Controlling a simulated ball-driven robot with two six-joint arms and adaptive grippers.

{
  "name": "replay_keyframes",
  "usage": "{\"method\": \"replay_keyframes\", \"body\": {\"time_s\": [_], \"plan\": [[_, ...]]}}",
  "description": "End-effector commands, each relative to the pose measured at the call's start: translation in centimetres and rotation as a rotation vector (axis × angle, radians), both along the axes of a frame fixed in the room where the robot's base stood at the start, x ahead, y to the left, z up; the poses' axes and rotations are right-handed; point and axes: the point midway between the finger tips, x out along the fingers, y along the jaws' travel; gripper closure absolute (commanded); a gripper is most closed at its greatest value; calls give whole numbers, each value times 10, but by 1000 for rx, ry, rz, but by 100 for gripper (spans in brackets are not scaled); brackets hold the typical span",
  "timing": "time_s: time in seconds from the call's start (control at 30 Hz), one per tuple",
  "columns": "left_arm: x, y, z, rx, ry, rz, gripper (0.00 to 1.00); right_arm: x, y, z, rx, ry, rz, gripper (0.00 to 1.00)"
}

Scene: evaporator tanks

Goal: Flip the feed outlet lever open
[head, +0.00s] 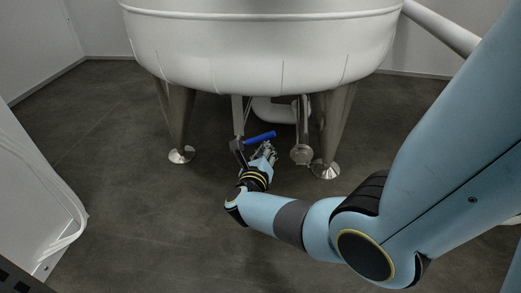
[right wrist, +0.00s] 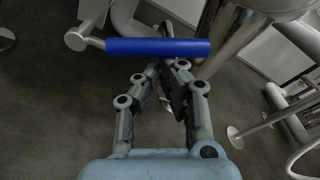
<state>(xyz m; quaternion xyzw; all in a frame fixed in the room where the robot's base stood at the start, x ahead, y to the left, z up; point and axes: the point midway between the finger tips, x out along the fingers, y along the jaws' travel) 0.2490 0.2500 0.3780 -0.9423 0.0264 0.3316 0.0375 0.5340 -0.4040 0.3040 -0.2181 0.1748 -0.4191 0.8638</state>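The feed outlet lever has a blue handle (head: 259,137) on a metal stem, under the white tank in the head view. In the right wrist view the blue handle (right wrist: 158,47) lies crosswise near the top, just past my fingertips. My right gripper (head: 266,153) is just below and in front of the handle. In the right wrist view its fingers (right wrist: 163,68) lean together with their tips close, and nothing shows between them. The handle is outside the fingers; I cannot tell whether a tip touches it. My left gripper is not in view.
The tank (head: 265,45) stands on metal legs, with a left leg (head: 176,120) and a right leg (head: 332,120) either side of the lever. A white pipe (head: 272,111) bends behind the lever. Bare dark floor (head: 130,200) lies to the left.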

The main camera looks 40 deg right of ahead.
Motion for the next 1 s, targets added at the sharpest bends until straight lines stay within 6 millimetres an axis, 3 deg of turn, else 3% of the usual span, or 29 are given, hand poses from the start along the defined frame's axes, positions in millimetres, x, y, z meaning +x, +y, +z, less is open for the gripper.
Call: {"method": "replay_keyframes", "body": {"time_s": [0.03,0.5,1.0], "plan": [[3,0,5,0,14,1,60,3,0,9,-29,27,0,100],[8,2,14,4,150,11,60,15,11,42,-319,367,0,100],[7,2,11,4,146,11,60,35,29,63,-588,688,0,100]]}}
